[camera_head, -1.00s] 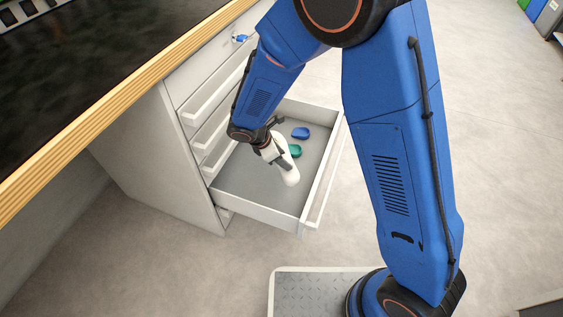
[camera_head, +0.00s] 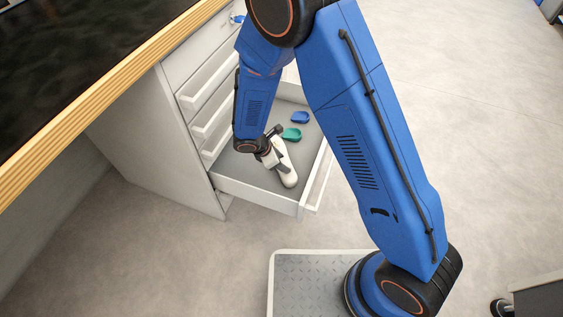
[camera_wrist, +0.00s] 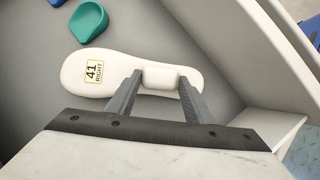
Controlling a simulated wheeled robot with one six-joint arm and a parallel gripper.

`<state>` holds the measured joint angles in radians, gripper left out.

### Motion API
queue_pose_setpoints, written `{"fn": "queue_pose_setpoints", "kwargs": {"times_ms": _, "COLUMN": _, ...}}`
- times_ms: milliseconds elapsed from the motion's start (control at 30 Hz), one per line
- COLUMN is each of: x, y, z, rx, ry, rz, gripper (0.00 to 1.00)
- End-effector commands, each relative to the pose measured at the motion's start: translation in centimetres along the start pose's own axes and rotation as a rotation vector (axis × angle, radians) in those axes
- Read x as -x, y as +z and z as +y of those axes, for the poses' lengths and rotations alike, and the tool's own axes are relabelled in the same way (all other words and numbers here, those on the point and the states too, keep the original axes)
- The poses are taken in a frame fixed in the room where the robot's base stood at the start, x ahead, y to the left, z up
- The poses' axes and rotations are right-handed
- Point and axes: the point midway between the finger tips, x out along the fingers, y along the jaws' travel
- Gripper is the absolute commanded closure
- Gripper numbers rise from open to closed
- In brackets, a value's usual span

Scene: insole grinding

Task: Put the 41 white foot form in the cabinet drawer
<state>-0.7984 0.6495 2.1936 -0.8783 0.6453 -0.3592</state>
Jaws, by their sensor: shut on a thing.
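The white foot form (camera_wrist: 84,76) shows in the wrist view with a label reading "41 RIGHT". My gripper (camera_wrist: 158,84) is shut on the raised block at its heel end, one finger on each side. In the head view the foot form (camera_head: 288,173) is inside the open cabinet drawer (camera_head: 256,199), low over its grey floor. I cannot tell whether it touches the floor. My gripper (camera_head: 270,158) is above it, partly hidden by my wrist.
A green heel-shaped piece (camera_head: 292,134) and a blue one (camera_head: 300,117) lie in the drawer beyond the foot form. The cabinet (camera_head: 165,150) has closed drawers above the open one. A wood-edged worktop (camera_head: 110,84) is at upper left.

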Motion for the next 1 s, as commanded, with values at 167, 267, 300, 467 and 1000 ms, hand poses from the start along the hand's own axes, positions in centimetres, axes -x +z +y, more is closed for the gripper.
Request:
{"fn": "queue_pose_setpoints", "kwargs": {"times_ms": 167, "x": -0.2, "y": -0.1, "z": 0.0, "rx": -0.001, "ry": 0.001, "rz": 0.0, "gripper": 0.8}}
{"fn": "queue_pose_setpoints", "kwargs": {"times_ms": 267, "x": -0.2, "y": -0.1, "z": 0.0, "rx": -0.001, "ry": 0.001, "rz": 0.0, "gripper": 0.8}}
{"fn": "queue_pose_setpoints", "kwargs": {"times_ms": 300, "x": -0.2, "y": -0.1, "z": 0.0, "rx": -0.001, "ry": 0.0, "rz": 0.0, "gripper": 0.51}}
{"fn": "queue_pose_setpoints", "kwargs": {"times_ms": 467, "x": -0.2, "y": -0.1, "z": 0.0, "rx": -0.001, "ry": 0.0, "rz": 0.0, "gripper": 0.34}}
{"fn": "queue_pose_setpoints", "kwargs": {"times_ms": 1000, "x": 3.8, "y": -0.1, "z": 0.1, "rx": -0.002, "ry": 0.005, "rz": 0.003, "gripper": 0.34}}
